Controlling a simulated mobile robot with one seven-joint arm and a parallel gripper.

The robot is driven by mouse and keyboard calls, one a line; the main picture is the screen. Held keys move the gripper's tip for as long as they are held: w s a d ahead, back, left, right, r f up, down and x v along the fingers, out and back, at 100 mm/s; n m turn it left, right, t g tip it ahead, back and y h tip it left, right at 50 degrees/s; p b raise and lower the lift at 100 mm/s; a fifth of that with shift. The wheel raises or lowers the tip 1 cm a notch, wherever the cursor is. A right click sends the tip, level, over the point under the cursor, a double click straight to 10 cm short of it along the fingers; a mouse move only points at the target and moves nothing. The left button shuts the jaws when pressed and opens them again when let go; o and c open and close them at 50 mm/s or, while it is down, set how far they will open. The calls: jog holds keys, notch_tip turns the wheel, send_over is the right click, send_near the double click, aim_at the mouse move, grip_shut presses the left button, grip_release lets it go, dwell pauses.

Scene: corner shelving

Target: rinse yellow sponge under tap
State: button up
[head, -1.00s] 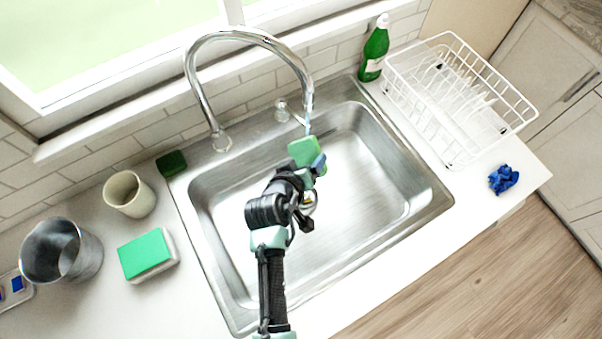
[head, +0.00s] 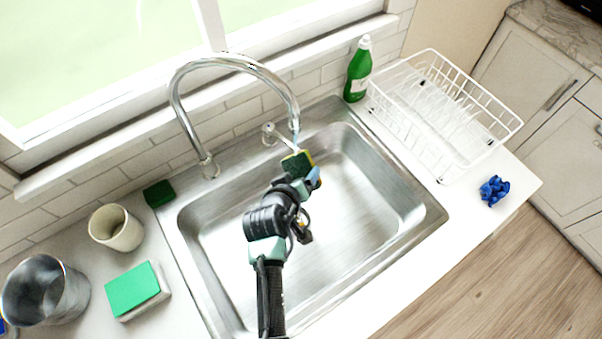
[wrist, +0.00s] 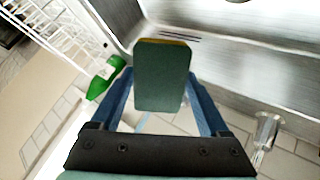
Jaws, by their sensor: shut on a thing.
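The sponge (head: 297,163) is yellow with a dark green scouring side, and my gripper (head: 306,180) is shut on it over the sink, just under the tap's spout. In the wrist view the sponge (wrist: 162,78) sits between my two blue fingers, green face toward the camera with a thin yellow edge at the top. The chrome tap (head: 232,62) arches over the back of the sink (head: 350,220). A thin bluish stream shows at the spout, close above the sponge. I cannot tell exactly where the water meets it.
A green bottle (head: 358,72) and a white dish rack (head: 440,110) stand at the right. A blue crumpled cloth (head: 494,190) lies on the counter. At the left are a beige cup (head: 116,228), a metal pot (head: 45,292), a green-and-white sponge (head: 137,290) and a dark green pad (head: 159,193).

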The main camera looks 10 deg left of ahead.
jog(key=s+p, duration=0.2)
jog(key=s, duration=0.6)
jog(key=shift+a, duration=0.45)
dwell(1.1)
jog(key=p+v, duration=0.4)
jog(key=v, duration=0.2)
jog(key=shift+s, duration=0.25)
dwell(0.7)
